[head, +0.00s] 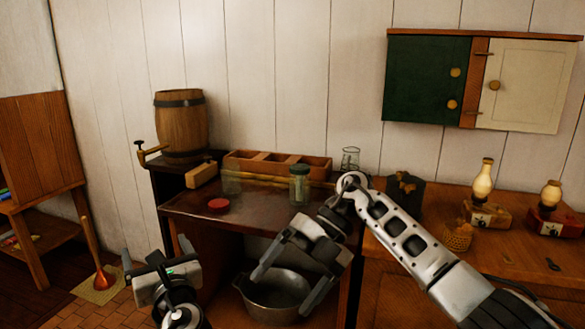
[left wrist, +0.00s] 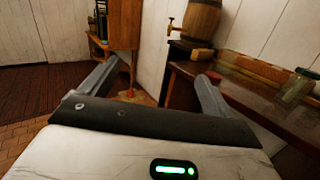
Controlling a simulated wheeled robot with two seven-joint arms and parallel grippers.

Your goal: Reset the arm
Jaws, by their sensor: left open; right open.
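My left gripper (head: 160,258) is at the lower left of the head view, in front of the dark table. Its jaws are open and empty, and its two fingers (left wrist: 155,85) also show spread in the left wrist view. My right gripper (head: 290,277) is in the middle of the head view, in front of the table's front edge, with its fingers apart and nothing between them. My right arm (head: 405,240) reaches in from the lower right and hides part of the table and counter.
The dark table (head: 255,215) bears a red lid (head: 218,205), a glass jar (head: 299,185) and a wooden compartment box (head: 318,168). A barrel (head: 182,125) stands behind left. A metal pot (head: 275,297) sits below. Two lamps (head: 482,185) (head: 550,198) stand on the right counter (head: 500,258).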

